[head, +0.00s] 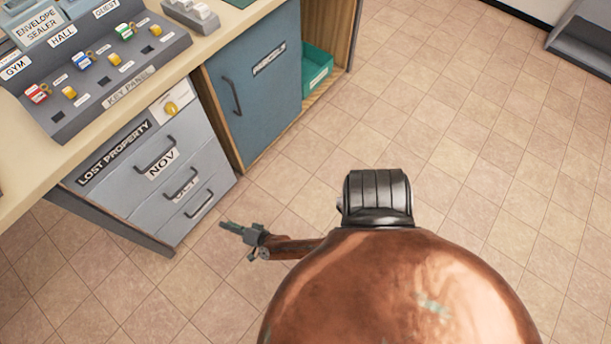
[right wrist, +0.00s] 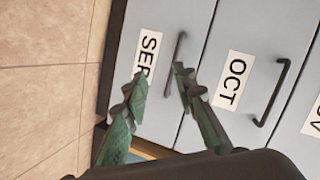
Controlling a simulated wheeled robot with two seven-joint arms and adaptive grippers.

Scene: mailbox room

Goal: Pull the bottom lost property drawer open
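The bottom lost property drawer (head: 186,222) is the lowest front of the grey cabinet and looks shut. Its dark bar handle (head: 199,205) faces the room. In the right wrist view, this drawer (right wrist: 153,105) carries a SEP label, and its handle (right wrist: 179,48) stands upright in the picture. My right gripper (head: 225,227) is open in front of the drawer, low near the floor. In the right wrist view its green-grey fingers (right wrist: 158,80) are spread. One fingertip overlaps the lower end of the handle; I cannot tell if it touches. My left gripper is not in view.
Above are the OCT drawer (right wrist: 243,75) and the NOV drawer (head: 135,178), both looking shut. A blue cabinet (head: 245,105) stands to the right, with a green bin (head: 316,68) beyond it. The key panel (head: 120,65) sits on the counter. The tiled floor (head: 440,130) is clear.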

